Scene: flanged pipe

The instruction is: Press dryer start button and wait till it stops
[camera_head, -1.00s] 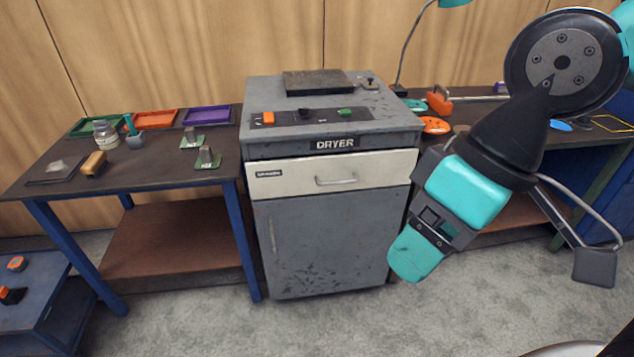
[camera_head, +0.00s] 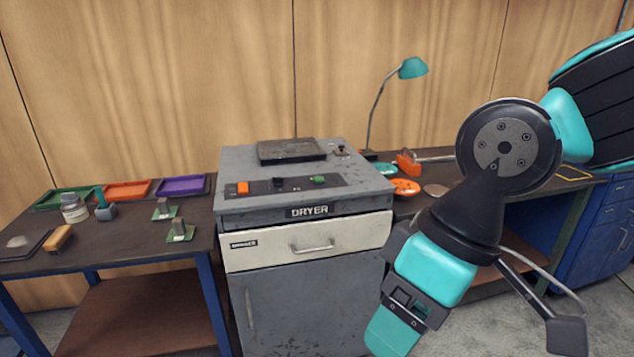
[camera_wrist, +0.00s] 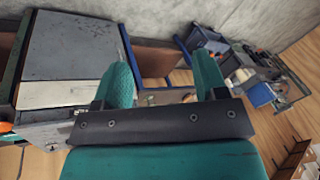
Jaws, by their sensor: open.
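The grey dryer (camera_head: 300,300) stands in the middle of the head view, with a DRYER label and a cream drawer (camera_head: 308,242) that is shut. Its top panel carries a green button (camera_head: 319,181), an orange button (camera_head: 243,188) and a black knob (camera_head: 279,184). My gripper (camera_head: 390,335) hangs to the right of the dryer's front, pointing down and apart from the buttons. In the wrist view my gripper (camera_wrist: 163,90) shows two teal fingers spread apart with nothing between them. The dryer's grey side shows at the left of the wrist view.
A table on the left holds green, orange and purple trays (camera_head: 181,186), a glass jar (camera_head: 74,208) and small green-based parts (camera_head: 180,231). A bench behind my arm on the right holds a teal lamp (camera_head: 412,68) and an orange vise (camera_head: 407,163).

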